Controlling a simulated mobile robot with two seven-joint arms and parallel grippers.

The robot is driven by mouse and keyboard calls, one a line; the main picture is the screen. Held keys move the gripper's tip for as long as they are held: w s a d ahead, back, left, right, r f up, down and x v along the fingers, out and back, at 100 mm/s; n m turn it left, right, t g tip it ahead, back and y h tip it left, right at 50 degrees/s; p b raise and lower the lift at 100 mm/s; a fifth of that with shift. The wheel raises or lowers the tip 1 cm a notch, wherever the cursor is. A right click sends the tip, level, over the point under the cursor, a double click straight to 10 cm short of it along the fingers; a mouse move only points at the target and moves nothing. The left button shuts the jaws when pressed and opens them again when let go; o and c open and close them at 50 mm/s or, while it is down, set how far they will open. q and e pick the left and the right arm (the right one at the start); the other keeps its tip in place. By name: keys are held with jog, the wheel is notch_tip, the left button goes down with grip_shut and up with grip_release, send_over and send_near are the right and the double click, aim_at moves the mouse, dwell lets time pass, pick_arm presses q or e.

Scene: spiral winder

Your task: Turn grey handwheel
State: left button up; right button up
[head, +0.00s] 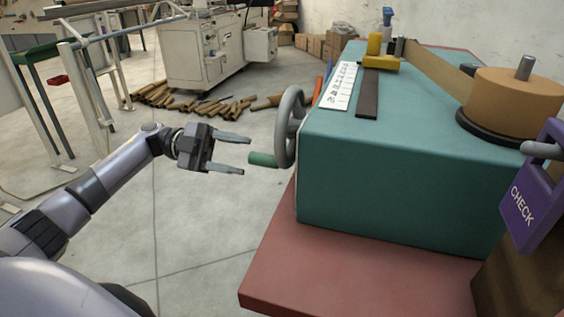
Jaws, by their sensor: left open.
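The grey handwheel (287,128) is mounted on the left side of the teal machine body (395,190). It is seen nearly edge-on. A green handle (262,159) sticks out from its lower part toward the left. My left gripper (240,155) is open and empty, just left of the green handle. Its two fingers point right toward the handle, with a small gap seeming to lie between the fingertips and the handle. My right gripper is not in view.
The machine stands on a red table (350,270). On top are a white scale (339,86), a yellow block (378,62) and a brown roll (515,100). A purple CHECK tag (534,190) is at right. Brown tubes (215,104) lie on the floor behind.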

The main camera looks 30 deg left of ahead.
aim_at(266, 161)
pick_arm(q)
jog(key=x, duration=0.7)
jog(key=shift+s, duration=0.1)
jog(key=shift+c, duration=0.3)
grip_shut()
